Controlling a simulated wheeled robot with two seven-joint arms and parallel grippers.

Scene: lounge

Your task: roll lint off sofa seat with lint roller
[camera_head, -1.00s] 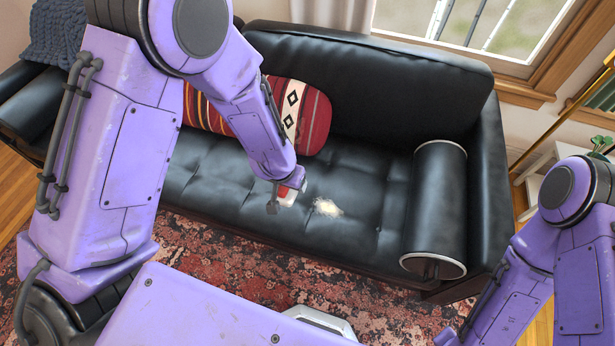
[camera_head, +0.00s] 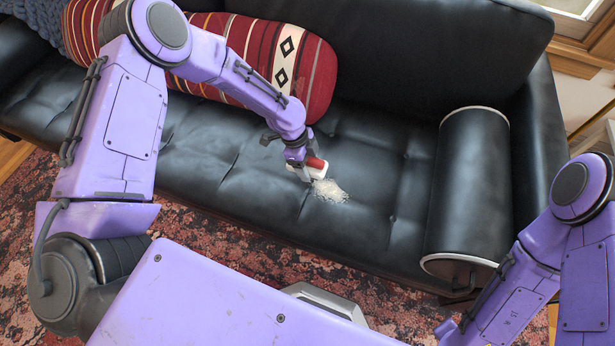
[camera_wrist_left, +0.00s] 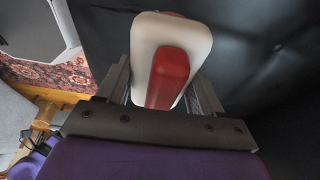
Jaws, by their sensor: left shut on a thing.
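The black leather sofa seat (camera_head: 370,165) spans the head view. A patch of pale lint (camera_head: 330,191) lies on it, left of the bolster. My left gripper (camera_head: 304,166) is shut on the lint roller (camera_head: 312,168), which has a white body and a red part. The roller is right at the upper left edge of the lint; whether it touches the seat I cannot tell. In the left wrist view the white and red roller (camera_wrist_left: 170,65) sits between the two fingers. My right arm shows at the right, but its gripper is out of view.
A red striped cushion (camera_head: 290,65) leans on the backrest behind my left arm. A patterned red rug (camera_head: 215,265) lies in front. The seat between lint and bolster is clear.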

